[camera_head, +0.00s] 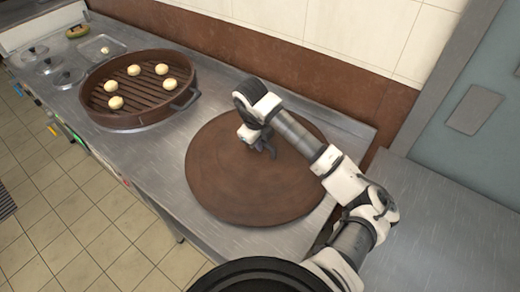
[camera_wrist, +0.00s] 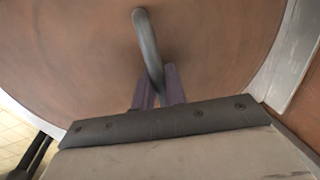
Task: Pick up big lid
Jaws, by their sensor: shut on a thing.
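The big lid (camera_head: 240,190) is a large round brown disc on the right part of the steel counter in the head view. It also fills most of the wrist view (camera_wrist: 80,50). A dark curved handle (camera_wrist: 146,45) rises from its middle. My gripper (camera_head: 262,150) is over the middle of the lid. In the wrist view its two fingers (camera_wrist: 160,88) are shut on the handle's near end. I cannot tell whether the lid rests on something or is raised, because what is under it is hidden.
A round brown steamer (camera_head: 140,90) with several pale buns stands left of the lid, with a side handle toward it. Small metal lids (camera_head: 48,66) and a tray (camera_head: 100,48) lie farther left. A tiled wall (camera_head: 330,30) runs behind. The counter (camera_head: 160,160) is bare between steamer and lid.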

